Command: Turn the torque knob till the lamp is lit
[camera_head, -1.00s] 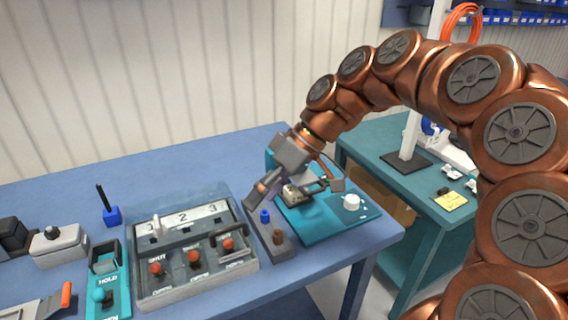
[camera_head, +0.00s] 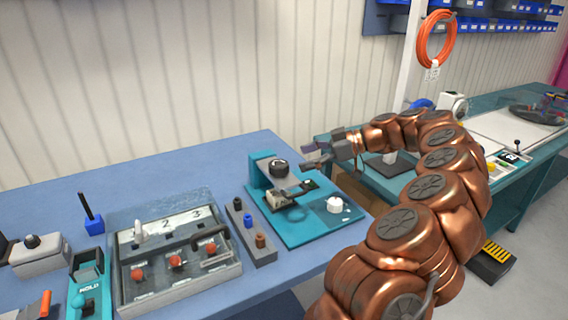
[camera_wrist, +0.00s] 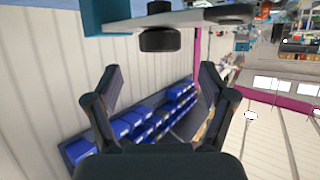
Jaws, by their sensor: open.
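A teal fixture (camera_head: 300,228) stands on the blue bench's right end. I cannot tell which is the torque knob. A black knob also shows at the top of the wrist view (camera_wrist: 160,40), beyond my fingertips. My gripper (camera_head: 311,159) is just right of the fixture's black knob, pointing left. In the wrist view my gripper (camera_wrist: 160,85) is open with nothing between its fingers. I cannot make out a lit lamp.
A grey block with coloured pegs (camera_head: 251,238) stands left of the fixture. A grey control box (camera_head: 178,270) with red knobs is farther left. A teal bench (camera_head: 376,190) stands behind my arm. Blue bins (camera_wrist: 120,128) line the wall. An orange cable coil (camera_head: 436,38) hangs above.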

